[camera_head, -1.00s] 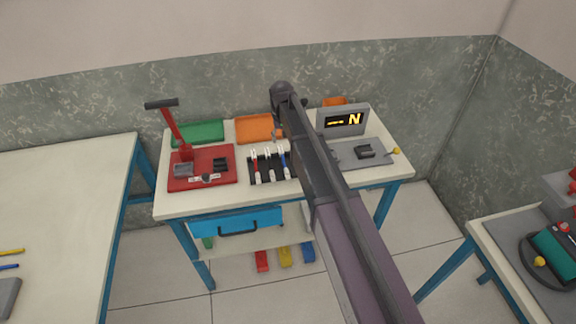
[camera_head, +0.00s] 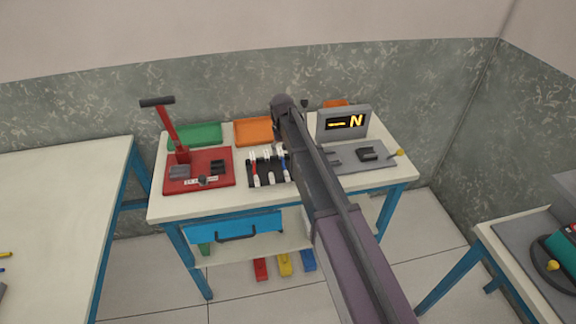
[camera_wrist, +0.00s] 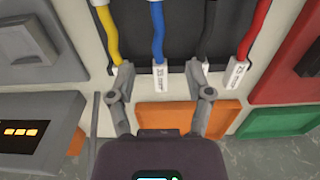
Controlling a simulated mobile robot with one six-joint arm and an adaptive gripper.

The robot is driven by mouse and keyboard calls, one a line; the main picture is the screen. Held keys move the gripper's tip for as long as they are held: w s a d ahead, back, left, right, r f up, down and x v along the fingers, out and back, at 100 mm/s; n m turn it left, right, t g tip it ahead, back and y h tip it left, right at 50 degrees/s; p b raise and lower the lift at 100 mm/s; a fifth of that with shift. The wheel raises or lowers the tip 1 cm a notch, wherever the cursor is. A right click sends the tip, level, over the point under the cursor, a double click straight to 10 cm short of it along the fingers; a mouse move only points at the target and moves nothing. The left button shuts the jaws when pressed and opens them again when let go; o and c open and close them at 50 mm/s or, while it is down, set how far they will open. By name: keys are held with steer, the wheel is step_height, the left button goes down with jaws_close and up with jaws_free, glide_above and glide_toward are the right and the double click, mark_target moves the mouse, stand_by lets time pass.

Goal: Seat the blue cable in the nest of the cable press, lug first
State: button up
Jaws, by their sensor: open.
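The blue cable (camera_wrist: 157,30) lies in a black rack (camera_wrist: 181,45) between a yellow and a black cable in the wrist view. Its white printed end tag (camera_wrist: 160,78) points toward my gripper. My gripper (camera_wrist: 160,75) is open and empty, with one fingertip on either side of the tag; I cannot tell its height above it. In the head view the blue cable (camera_head: 285,164) shows beside my arm, which covers part of the rack (camera_head: 263,181). The cable press, a red base (camera_head: 205,183) with a tall red lever (camera_head: 168,128), stands on the bench's left side.
The yellow (camera_wrist: 108,35), black (camera_wrist: 209,25) and red (camera_wrist: 254,30) cables lie close beside. Orange (camera_head: 252,131) and green (camera_head: 195,135) trays stand behind. A display unit (camera_head: 343,122) and grey fixture plate (camera_head: 345,163) are at the right. The left table top (camera_head: 60,190) is largely clear.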

mark_target(284, 162)
steer(key=shift+f, duration=0.1)
steer(key=shift+d+f+b, duration=0.2)
steer(key=shift+f+b, duration=2.3)
steer(key=shift+b, duration=0.15)
jaws_close()
